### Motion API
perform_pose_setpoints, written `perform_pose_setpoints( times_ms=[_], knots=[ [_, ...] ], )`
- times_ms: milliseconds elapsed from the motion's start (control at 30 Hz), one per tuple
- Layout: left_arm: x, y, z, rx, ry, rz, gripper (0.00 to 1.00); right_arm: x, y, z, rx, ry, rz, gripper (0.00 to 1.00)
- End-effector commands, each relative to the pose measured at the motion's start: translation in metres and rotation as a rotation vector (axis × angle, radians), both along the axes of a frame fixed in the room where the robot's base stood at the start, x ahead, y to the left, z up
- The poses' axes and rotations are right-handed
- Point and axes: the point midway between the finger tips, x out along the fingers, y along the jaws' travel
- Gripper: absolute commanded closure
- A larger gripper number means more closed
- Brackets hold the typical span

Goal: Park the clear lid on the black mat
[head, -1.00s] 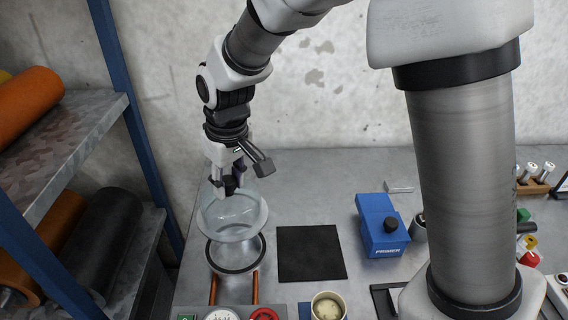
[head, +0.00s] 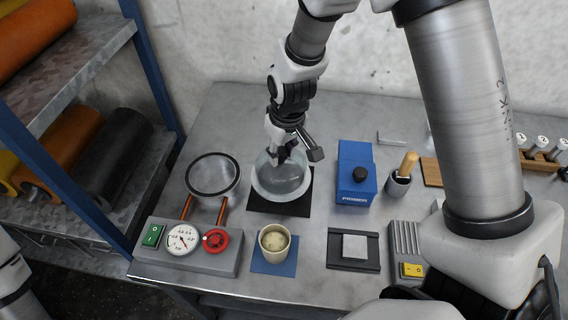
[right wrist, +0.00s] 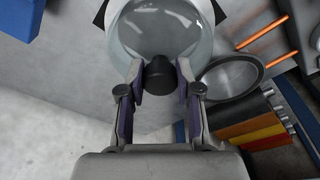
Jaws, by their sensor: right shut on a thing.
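The clear lid (head: 283,182) is a see-through dome with a pale rim and a black knob, which shows in the right wrist view (right wrist: 158,74). My right gripper (head: 281,153) is shut on the knob; in the right wrist view its fingers (right wrist: 158,80) press it from both sides. The lid is over the black mat (head: 292,209), whose front strip and corners show around it. I cannot tell whether the rim touches the mat. My left gripper is out of view.
The open round vessel (head: 213,155) with a dark rim stands left of the mat, behind the gauge box (head: 190,245). A blue primer box (head: 356,178) stands close on the right. A cream cup (head: 273,243) on a blue pad is in front. Shelves with rolls stand far left.

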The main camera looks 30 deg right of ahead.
Motion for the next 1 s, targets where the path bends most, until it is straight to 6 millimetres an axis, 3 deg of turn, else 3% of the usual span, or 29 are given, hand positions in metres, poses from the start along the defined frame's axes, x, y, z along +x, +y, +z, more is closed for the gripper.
perform_pose_setpoints(
  times_ms=[233, 567, 600, 667, 1000],
  knots=[
    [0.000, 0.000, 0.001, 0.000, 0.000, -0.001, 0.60, 0.000, 0.000, -0.041, 0.001, 0.000, 0.000, 1.00],
    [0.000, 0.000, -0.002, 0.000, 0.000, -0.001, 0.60, 0.000, 0.000, -0.047, 0.000, -0.002, 0.000, 1.00],
    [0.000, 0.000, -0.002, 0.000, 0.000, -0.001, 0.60, 0.000, 0.000, -0.047, 0.000, -0.001, 0.000, 0.63],
    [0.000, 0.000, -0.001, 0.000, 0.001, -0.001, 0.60, 0.000, 0.000, -0.046, 0.000, -0.001, 0.000, 0.42],
    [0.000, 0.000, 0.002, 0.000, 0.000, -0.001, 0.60, 0.000, 0.000, -0.042, 0.000, -0.001, 0.000, 0.41]
  ],
)
